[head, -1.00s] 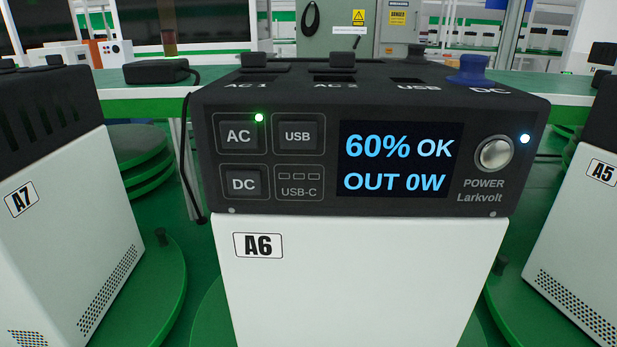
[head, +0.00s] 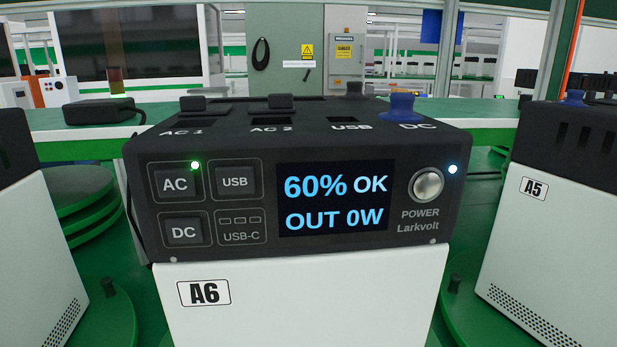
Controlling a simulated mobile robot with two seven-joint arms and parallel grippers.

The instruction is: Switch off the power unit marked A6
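The power unit marked A6 (head: 300,305) stands in front of me, a white box with a dark front panel on top. Its label A6 (head: 204,293) is at the lower left. The screen (head: 336,198) reads "60% OK" and "OUT 0W". The round silver POWER button (head: 427,185) is at the panel's right, with a lit white-blue light (head: 453,169) beside it. The USB button (head: 235,181) and DC button (head: 184,232) show no light. Neither gripper is in view.
Unit A5 (head: 545,250) stands at the right on a green turntable, and another white unit (head: 35,270) is cut off at the left. A black box (head: 98,111) lies on the green-edged table behind. Gaps separate A6 from both neighbours.

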